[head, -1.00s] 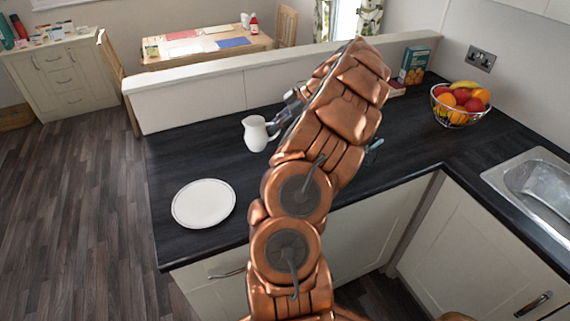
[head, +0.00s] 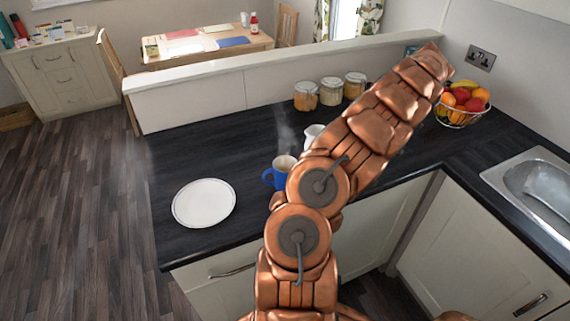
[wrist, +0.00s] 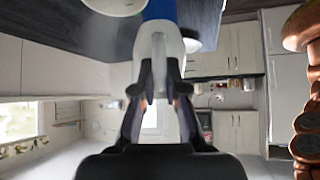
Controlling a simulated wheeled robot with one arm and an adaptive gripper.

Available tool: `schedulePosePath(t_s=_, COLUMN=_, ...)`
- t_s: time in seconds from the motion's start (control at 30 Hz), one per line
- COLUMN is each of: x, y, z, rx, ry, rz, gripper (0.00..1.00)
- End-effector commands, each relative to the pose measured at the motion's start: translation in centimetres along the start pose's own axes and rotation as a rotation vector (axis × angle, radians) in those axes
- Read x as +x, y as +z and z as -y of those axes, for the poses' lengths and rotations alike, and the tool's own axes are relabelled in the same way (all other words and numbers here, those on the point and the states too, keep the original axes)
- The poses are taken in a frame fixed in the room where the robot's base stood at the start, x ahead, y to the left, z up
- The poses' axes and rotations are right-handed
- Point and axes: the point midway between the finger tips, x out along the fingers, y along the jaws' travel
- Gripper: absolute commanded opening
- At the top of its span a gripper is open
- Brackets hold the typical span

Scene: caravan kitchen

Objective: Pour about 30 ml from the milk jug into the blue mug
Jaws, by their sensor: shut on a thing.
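The blue mug (head: 281,173) stands on the dark worktop, partly covered by my arm, with steam above it. A brown drink shows inside it. The white milk jug (head: 313,131) shows behind my arm, just right of and beyond the mug; most of it is hidden. In the wrist view my gripper (wrist: 159,80) is shut on the milk jug (wrist: 160,42), with the blue mug (wrist: 160,9) showing beyond it. My gripper is hidden by my arm in the head view. I cannot tell the jug's tilt or its milk level.
A white plate (head: 204,203) lies left of the mug. Several lidded jars, one of them here (head: 331,91), stand along the back ledge. A fruit bowl (head: 462,104) and the sink (head: 535,190) are at the right. The worktop's back left is clear.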

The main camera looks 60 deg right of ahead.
Motion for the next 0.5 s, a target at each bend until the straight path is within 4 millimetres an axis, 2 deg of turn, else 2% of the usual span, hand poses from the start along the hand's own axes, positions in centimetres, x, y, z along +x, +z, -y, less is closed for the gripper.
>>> schedulePosePath(t_s=0.27, x=0.07, y=-0.04, z=0.00, rx=-0.002, ry=-0.008, rz=0.013, gripper=0.00)
schedulePosePath(t_s=0.5, x=0.80, y=-0.45, z=-0.06, rx=-0.004, ry=-0.008, rz=0.092, gripper=0.00)
